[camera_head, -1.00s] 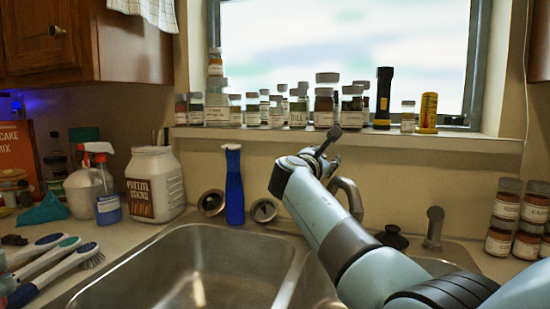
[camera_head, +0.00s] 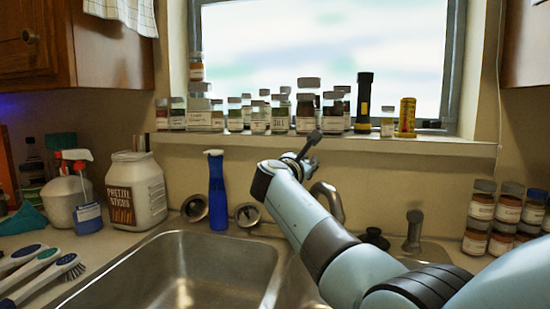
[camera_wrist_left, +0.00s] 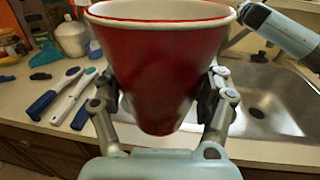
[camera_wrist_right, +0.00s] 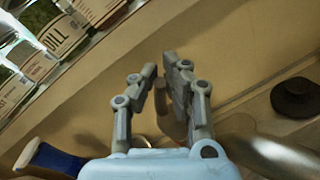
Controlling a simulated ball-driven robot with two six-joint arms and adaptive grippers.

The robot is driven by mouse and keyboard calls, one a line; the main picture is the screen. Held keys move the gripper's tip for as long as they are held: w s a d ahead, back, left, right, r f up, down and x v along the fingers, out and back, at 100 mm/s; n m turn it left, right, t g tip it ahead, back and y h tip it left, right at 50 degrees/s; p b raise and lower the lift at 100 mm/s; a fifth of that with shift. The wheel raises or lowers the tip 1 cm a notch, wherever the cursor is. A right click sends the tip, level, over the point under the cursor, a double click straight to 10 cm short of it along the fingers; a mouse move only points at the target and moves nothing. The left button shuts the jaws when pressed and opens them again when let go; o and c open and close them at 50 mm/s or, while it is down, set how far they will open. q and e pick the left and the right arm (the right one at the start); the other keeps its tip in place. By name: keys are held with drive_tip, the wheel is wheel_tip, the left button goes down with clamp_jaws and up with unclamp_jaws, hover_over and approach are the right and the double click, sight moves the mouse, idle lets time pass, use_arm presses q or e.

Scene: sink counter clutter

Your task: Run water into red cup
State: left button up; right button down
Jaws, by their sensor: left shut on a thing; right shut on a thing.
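The red cup (camera_wrist_left: 160,75) has a white inside and stands upright in the left wrist view. My left gripper (camera_wrist_left: 163,92) is shut on it, a finger on each side. The cup and left gripper are outside the head view. My right gripper (camera_head: 306,149) is raised at the faucet (camera_head: 328,200), behind the sink (camera_head: 190,275). In the right wrist view the right gripper's fingers (camera_wrist_right: 163,70) are close together around part of the faucet (camera_wrist_right: 170,115); which part is hard to tell. My right forearm hides much of the faucet and the right basin. No water shows.
A blue bottle (camera_head: 217,190) stands behind the sink. A pretzel jar (camera_head: 137,190), a spray bottle (camera_head: 87,210) and brushes (camera_head: 40,275) crowd the left counter. Spice jars (camera_head: 495,215) stack at right; more jars (camera_head: 305,105) line the sill. A dark stopper (camera_head: 374,238) lies right of the faucet.

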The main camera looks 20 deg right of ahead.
use_arm(q)
wheel_tip(320, 180, up, 3)
drive_tip(key=shift+r+p, duration=0.1)
drive_tip(key=shift+p, duration=0.95)
use_arm(e)
drive_tip(key=shift+w+a+r+n, duration=0.1)
drive_tip(key=shift+w+r+n, duration=0.2)
drive_tip(key=shift+w+r, duration=0.25)
use_arm(q)
drive_tip(key=shift+w+a, duration=0.1)
use_arm(e)
drive_tip(key=c, duration=1.3)
unclamp_jaws()
drive_tip(key=shift+a+f, duration=0.15)
drive_tip(key=shift+s+g+y, duration=0.1)
drive_tip(key=shift+g+y, duration=0.2)
drive_tip(key=v, duration=0.7)
drive_tip(key=shift+s+a, duration=0.1)
